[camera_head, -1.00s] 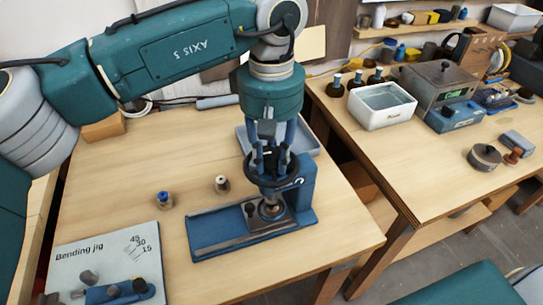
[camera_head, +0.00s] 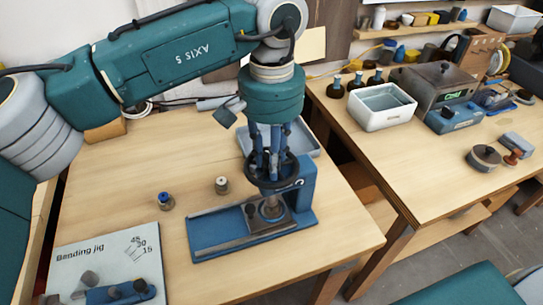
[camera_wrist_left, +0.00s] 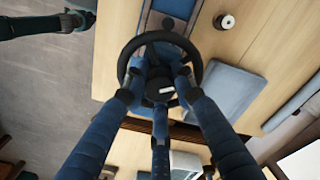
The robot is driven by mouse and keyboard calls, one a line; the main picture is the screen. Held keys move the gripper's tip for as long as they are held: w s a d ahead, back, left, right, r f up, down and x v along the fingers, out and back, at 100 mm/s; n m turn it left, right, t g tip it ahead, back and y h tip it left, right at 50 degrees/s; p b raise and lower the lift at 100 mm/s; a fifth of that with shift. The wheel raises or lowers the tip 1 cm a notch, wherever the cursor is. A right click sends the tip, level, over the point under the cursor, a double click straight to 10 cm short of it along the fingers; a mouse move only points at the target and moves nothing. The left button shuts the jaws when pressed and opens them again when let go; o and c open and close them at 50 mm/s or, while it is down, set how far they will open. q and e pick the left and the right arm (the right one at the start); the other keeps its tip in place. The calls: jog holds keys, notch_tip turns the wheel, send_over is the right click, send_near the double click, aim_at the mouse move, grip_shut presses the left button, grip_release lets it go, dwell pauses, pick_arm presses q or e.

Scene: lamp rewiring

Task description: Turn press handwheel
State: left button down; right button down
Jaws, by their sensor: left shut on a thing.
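The press (camera_head: 304,190) is blue, with a flat base plate, and stands on the wooden bench. Its black ring-shaped handwheel (camera_head: 249,172) lies level on top of the press. My left gripper (camera_head: 270,172) comes down on it from above, fingers pointing down. In the left wrist view, its several blue fingers (camera_wrist_left: 160,80) close around the hub inside the handwheel's rim (camera_wrist_left: 125,62). The fingers partly hide the hub.
A grey tray (camera_head: 309,140) lies just behind the press. Two small cylindrical parts, one blue-topped (camera_head: 165,201) and one pale (camera_head: 222,185), stand left of it. The bending jig board (camera_head: 100,258) is at front left. A second bench (camera_head: 430,170) stands right, across a gap.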

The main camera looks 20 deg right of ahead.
pick_arm(q)
jog(key=shift+w+r+m, duration=0.15)
jog(key=shift+r+m, duration=0.05)
jog(key=shift+m, duration=0.4)
jog(key=c, duration=1.7)
grip_release()
jog(key=shift+d, duration=0.1)
jog(key=shift+f, duration=0.1)
notch_tip(320, 180, up, 12)
jog(key=shift+r, duration=0.1)
